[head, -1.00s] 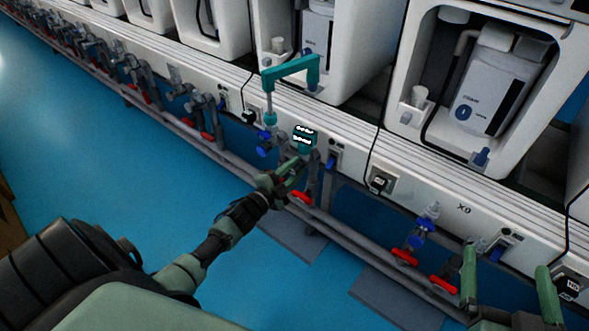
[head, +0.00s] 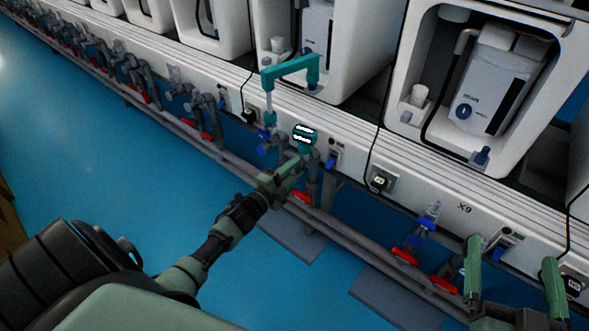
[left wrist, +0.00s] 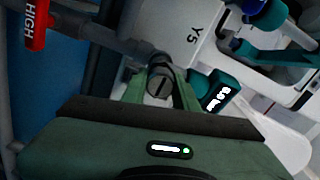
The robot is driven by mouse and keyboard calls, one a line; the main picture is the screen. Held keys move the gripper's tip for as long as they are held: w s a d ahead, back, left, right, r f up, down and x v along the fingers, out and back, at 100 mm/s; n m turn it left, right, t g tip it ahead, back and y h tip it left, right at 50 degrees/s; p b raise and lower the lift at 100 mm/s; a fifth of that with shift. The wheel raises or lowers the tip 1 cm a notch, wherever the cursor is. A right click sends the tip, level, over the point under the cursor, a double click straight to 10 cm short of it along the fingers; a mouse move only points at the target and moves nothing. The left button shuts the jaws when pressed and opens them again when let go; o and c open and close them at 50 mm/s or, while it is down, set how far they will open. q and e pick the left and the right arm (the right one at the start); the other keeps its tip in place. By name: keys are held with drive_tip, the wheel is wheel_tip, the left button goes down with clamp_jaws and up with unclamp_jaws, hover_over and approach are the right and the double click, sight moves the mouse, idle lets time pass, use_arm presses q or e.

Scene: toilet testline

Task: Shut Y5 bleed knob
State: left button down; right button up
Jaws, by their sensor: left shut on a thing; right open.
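The Y5 bleed knob (left wrist: 158,86) is a small dark round knob with a slot across its face, on grey pipework below the panel marked Y5 (left wrist: 193,35). My left gripper (left wrist: 160,92) is shut on it, one green finger on each side. In the head view my left gripper (head: 290,170) reaches the pipework just below the teal gauge (head: 304,136), and the knob is hidden there by the fingers. My right gripper (head: 512,277) is open and empty at the lower right, in front of the bench.
The teal gauge with its lit display (left wrist: 217,97) is close beside the fingers. A red handle marked HIGH (left wrist: 37,25) is at upper left. A teal arm (head: 290,70) stands above the pipes. Red and blue valves line the pipe; the blue floor (head: 100,170) is clear.

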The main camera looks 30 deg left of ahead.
use_arm(q)
drive_tip(key=c, duration=1.1)
unclamp_jaws()
drive_tip(key=shift+f, duration=0.1)
